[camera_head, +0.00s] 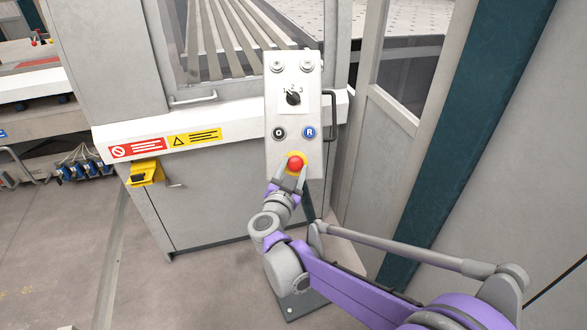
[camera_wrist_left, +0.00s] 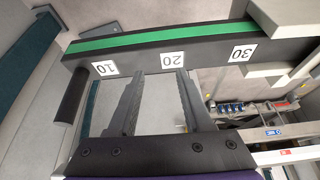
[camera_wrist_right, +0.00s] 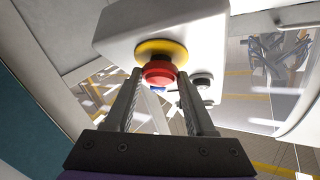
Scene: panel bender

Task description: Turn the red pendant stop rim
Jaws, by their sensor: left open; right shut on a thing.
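The red stop (camera_head: 295,163) sits on a yellow collar at the lower end of the white pendant panel (camera_head: 293,150). My right gripper (camera_head: 290,175) reaches it from below and is shut on it. In the right wrist view the red stop (camera_wrist_right: 159,72) lies between the two fingertips, below the yellow collar (camera_wrist_right: 161,48). My left gripper (camera_wrist_left: 160,75) shows only in the left wrist view. It is open and empty, in front of a dark bar (camera_wrist_left: 200,54) with a green stripe and labels 10, 20 and 30.
Above the stop, the panel carries a black rotary switch (camera_head: 293,98), a black O button (camera_head: 279,133) and a blue R button (camera_head: 309,132). The grey machine cabinet (camera_head: 215,200) stands behind. A yellow foot bracket (camera_head: 146,173) is at left. A teal post (camera_head: 460,130) stands at right.

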